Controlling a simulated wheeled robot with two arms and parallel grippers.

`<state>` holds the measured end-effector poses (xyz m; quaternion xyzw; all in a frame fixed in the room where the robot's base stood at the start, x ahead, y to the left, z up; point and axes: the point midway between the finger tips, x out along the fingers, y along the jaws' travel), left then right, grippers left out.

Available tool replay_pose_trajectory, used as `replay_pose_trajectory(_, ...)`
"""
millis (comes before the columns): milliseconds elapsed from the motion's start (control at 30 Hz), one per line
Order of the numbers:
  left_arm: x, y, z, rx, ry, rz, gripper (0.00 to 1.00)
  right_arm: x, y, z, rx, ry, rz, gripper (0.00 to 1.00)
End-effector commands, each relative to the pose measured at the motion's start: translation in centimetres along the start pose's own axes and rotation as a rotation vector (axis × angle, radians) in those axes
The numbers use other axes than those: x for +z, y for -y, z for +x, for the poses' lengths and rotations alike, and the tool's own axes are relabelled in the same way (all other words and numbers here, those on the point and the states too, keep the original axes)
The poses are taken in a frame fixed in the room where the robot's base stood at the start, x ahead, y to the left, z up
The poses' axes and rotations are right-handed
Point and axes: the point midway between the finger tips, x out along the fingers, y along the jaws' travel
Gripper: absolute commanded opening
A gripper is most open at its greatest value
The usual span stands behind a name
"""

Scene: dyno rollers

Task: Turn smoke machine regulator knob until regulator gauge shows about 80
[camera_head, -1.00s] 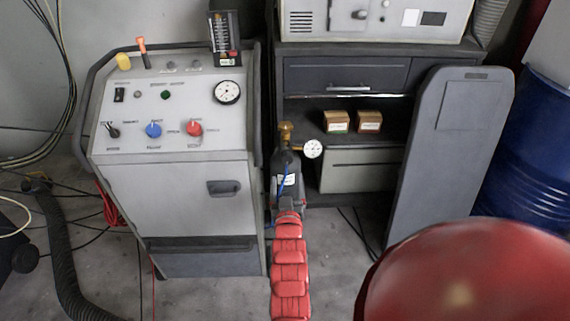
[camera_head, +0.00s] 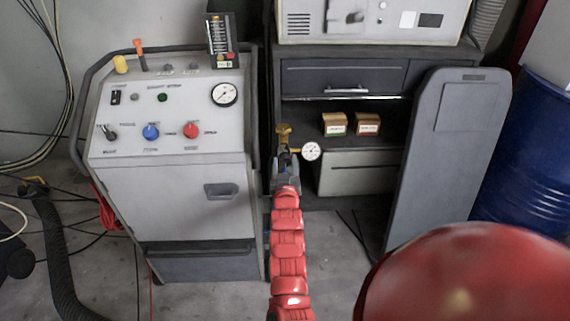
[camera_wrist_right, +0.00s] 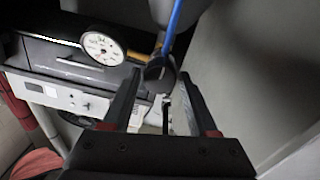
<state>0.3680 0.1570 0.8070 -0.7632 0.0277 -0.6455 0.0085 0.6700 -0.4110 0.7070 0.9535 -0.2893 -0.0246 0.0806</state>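The smoke machine (camera_head: 170,200) is a grey-white cart at left in the head view, with several knobs and a gauge on its panel. Beside it, a brass-coloured regulator fitting (camera_head: 284,134) carries a small round white gauge (camera_head: 311,151). The gauge also shows in the wrist view (camera_wrist_right: 102,46); I cannot read its value surely. My right gripper (camera_head: 286,172) is just below the fitting. In the wrist view my right gripper (camera_wrist_right: 160,78) is open, with a dark round knob-like part (camera_wrist_right: 158,70) between or just beyond its fingertips. Contact is unclear. My left gripper is out of view.
A dark cabinet (camera_head: 345,76) with two small boxes (camera_head: 334,124) stands behind the regulator. A grey upright panel (camera_head: 445,165) and a blue barrel (camera_head: 525,160) are at right. A blue hose (camera_wrist_right: 174,22) runs near the fingers. Black hose and cables lie on the left floor.

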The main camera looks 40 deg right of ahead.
Motion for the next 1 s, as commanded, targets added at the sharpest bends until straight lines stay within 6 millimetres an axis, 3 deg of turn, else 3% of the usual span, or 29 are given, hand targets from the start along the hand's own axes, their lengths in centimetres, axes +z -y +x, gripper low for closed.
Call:
replay_pose_trajectory(33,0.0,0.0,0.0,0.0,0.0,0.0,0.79,0.0,0.0,0.0,0.0,0.0,0.0,0.48)
replay_pose_trajectory(300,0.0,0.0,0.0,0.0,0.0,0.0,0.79,0.0,0.0,0.0,0.0,0.0,0.0,0.0)
replay_pose_trajectory(533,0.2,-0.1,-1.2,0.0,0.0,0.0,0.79,0.3,0.0,0.0,0.0,0.001,0.088,0.0)
replay_pose_trajectory(767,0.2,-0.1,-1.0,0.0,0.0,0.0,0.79,0.0,0.0,0.0,-0.002,0.004,0.112,0.0)
replay_pose_trajectory(800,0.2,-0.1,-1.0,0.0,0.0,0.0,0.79,0.0,0.0,0.0,-0.002,0.004,0.112,0.51)
replay_pose_trajectory(967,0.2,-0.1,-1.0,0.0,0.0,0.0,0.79,0.0,0.0,0.0,-0.001,0.004,0.111,0.79)
replay_pose_trajectory(1000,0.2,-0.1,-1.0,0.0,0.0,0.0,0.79,0.0,0.0,0.0,-0.001,0.004,0.111,0.79)
